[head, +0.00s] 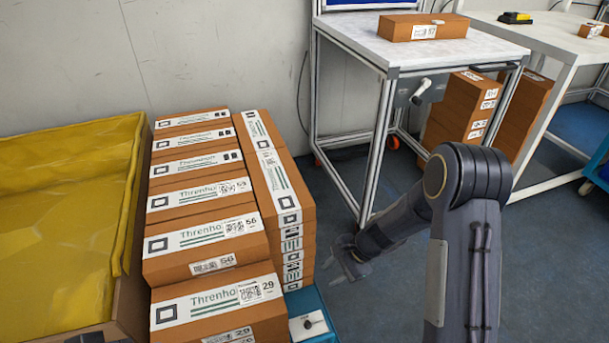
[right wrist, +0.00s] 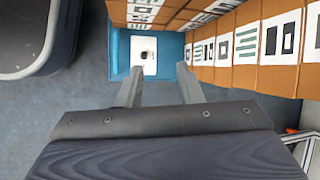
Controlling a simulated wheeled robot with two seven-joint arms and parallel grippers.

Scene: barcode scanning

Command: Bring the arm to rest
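My right arm comes in from the lower right in the head view and bends down toward the floor. Its gripper (head: 341,263) hangs over the floor just right of the stacked boxes. In the right wrist view the two fingers (right wrist: 159,84) stand apart with nothing between them, so the gripper is open and empty. Beyond them lies a blue surface with a white plate (right wrist: 149,56) bearing a small dark mark. The plate also shows in the head view (head: 309,325), with a dark spot on it. My left gripper does not show.
Stacked brown labelled boxes (head: 205,232) stand left of the gripper, beside a bin with yellow lining (head: 60,220). A white-topped table (head: 375,40) holds a brown box (head: 424,27) at the back. Blue-grey floor (head: 385,300) is clear around the gripper.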

